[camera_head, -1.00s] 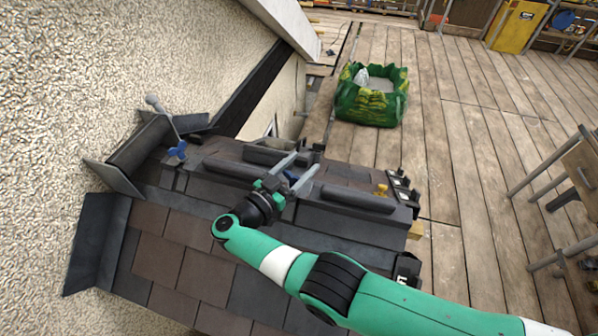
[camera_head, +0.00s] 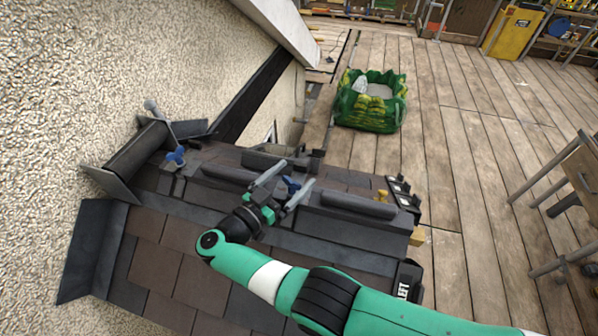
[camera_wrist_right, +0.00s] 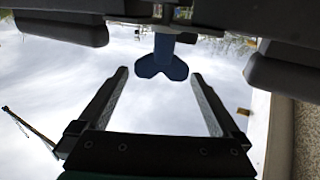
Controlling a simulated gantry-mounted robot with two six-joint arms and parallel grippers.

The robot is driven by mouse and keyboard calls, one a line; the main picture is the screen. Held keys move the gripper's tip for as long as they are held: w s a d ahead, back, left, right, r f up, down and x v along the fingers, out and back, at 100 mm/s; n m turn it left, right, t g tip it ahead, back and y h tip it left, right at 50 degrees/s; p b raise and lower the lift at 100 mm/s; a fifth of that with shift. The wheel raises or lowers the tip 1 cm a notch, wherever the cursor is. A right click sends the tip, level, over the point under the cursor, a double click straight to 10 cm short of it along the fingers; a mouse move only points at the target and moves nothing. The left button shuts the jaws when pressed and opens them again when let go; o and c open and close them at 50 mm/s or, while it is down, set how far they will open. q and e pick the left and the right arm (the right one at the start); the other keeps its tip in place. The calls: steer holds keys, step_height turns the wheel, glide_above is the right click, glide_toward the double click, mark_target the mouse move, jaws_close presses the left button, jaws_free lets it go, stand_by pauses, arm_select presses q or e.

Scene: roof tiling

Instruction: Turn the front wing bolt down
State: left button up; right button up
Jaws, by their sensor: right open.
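A blue wing bolt (camera_head: 291,185) stands in the middle of the tiled roof piece, between the two fingers of my right gripper (camera_head: 295,172). The right gripper is open, with one finger on each side of the bolt. In the right wrist view the blue bolt head (camera_wrist_right: 162,66) hangs from a dark bar, centred between the spread fingertips (camera_wrist_right: 160,74), with a gap on both sides. A second blue wing bolt (camera_head: 176,155) is at the left end of the roof piece, near the wall. My left gripper is not in view.
Dark ridge pieces (camera_head: 357,206) and brown tiles (camera_head: 160,262) lie around the gripper. A rough plaster wall (camera_head: 80,100) bounds the left. A small yellow knob (camera_head: 382,195) is to the right. A green bag (camera_head: 371,103) stands on the plank floor, which is mostly clear.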

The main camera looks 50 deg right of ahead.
steer(key=a+b, duration=0.5)
steer(key=a, duration=0.3)
steer(key=shift+s+a+b, duration=0.25)
steer(key=shift+a+b, duration=0.05)
